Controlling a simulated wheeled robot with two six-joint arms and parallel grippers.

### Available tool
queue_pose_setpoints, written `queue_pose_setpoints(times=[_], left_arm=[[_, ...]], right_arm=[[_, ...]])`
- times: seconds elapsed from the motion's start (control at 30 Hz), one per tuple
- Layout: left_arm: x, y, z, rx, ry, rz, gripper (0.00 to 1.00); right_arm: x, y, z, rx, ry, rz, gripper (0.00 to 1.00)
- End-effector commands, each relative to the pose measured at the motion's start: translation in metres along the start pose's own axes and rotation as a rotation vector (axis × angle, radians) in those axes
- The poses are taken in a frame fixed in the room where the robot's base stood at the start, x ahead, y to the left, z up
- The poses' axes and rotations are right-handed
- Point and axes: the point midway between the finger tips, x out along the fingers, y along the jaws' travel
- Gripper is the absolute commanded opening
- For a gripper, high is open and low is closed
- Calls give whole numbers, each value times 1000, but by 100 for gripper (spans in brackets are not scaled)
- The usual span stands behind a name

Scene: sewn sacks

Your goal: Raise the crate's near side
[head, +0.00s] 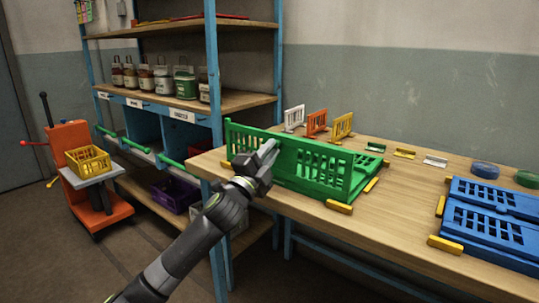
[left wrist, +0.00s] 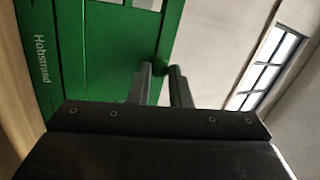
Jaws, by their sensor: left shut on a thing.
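My left gripper (head: 268,153) is at the crate's near left part, at the height of the wall's top. In the left wrist view the fingers (left wrist: 165,85) are shut on a small green knob (left wrist: 161,68) at the edge of a green panel (left wrist: 95,60) marked "Hobstrand". My right gripper is not in view.
A blue crate (head: 490,213) lies folded flat at the right. Small white, orange and yellow panels (head: 342,125) stand behind the green crate. A shelf rack (head: 190,100) with jars is at the left. The table's middle (head: 400,195) is clear.

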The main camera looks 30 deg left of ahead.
Motion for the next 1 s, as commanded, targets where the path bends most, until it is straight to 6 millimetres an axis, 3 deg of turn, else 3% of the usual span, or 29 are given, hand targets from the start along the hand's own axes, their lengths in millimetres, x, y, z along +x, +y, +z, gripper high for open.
queue_pose_setpoints(times=[0.57,0.6,0.63,1.0], left_arm=[[-2,7,3,-6,-10,13,0],[-2,7,3,-6,-10,13,21],[-2,7,3,-6,-10,13,25],[-1,4,2,-3,-6,8,26]], right_arm=[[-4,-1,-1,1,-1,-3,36],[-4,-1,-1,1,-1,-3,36],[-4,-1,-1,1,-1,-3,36],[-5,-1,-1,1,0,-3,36]])
